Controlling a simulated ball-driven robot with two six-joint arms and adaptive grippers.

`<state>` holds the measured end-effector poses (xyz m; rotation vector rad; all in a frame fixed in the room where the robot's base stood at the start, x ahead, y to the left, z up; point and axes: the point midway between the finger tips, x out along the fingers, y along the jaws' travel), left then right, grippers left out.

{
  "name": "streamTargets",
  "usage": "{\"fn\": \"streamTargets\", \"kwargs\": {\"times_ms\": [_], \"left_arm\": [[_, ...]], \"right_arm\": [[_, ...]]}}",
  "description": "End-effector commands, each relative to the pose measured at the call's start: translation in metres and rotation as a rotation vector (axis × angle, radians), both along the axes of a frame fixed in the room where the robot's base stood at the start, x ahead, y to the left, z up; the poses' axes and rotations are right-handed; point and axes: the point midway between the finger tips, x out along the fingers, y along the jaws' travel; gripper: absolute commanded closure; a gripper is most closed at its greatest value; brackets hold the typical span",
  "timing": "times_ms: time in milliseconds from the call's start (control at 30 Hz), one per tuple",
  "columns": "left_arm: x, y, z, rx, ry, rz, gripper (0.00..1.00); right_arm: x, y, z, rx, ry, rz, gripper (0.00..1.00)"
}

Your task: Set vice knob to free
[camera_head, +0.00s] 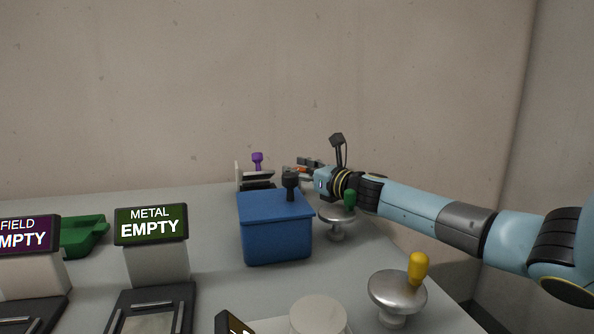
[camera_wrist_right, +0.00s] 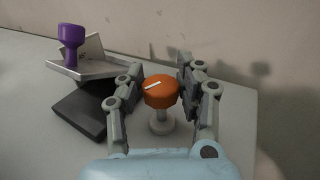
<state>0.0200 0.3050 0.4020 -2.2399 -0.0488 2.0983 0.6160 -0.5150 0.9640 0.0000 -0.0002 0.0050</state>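The orange round knob (camera_wrist_right: 161,92) with a white pointer line stands on a grey stem in the right wrist view. The line slants, its right end higher. I take it for the vice knob; no free mark shows. My right gripper (camera_wrist_right: 163,72) has one finger on each side of the knob, very close to it. Whether the fingers touch it cannot be made out. In the head view the right gripper (camera_head: 302,167) is small at the table's far end, with a bit of orange at it. My left gripper is not in view.
A purple knob (camera_wrist_right: 71,45) rises from a metal tray (camera_wrist_right: 88,66) left of the orange one. A blue box (camera_head: 275,233), a green-knobbed stand (camera_head: 337,215) and a yellow-knobbed stand (camera_head: 397,292) are nearer. Signs reading EMPTY, one METAL (camera_head: 150,224), stand at left.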

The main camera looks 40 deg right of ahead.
Motion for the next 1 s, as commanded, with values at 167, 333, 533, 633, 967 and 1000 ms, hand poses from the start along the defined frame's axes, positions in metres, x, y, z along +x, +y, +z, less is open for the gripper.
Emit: {"fn": "streamTargets", "kwargs": {"times_ms": [167,333,533,633,967,1000], "left_arm": [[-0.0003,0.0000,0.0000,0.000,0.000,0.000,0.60],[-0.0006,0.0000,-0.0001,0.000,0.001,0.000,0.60],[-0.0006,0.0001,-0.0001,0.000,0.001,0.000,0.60],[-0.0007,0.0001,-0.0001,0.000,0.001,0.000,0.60],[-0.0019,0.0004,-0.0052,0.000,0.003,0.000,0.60],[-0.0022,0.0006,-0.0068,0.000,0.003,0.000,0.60]], "right_arm": [[0.0000,0.0002,-0.0001,0.000,0.000,0.000,0.90],[0.0000,0.0003,-0.0002,0.000,0.000,0.000,1.00],[-0.0003,0.0004,-0.0009,0.001,0.001,0.001,1.00],[-0.0005,0.0005,-0.0014,0.001,0.002,0.001,1.00],[-0.0009,-0.0006,-0.0045,0.001,0.006,0.063,1.00],[-0.0010,-0.0006,-0.0048,0.000,0.006,0.083,1.00]]}}
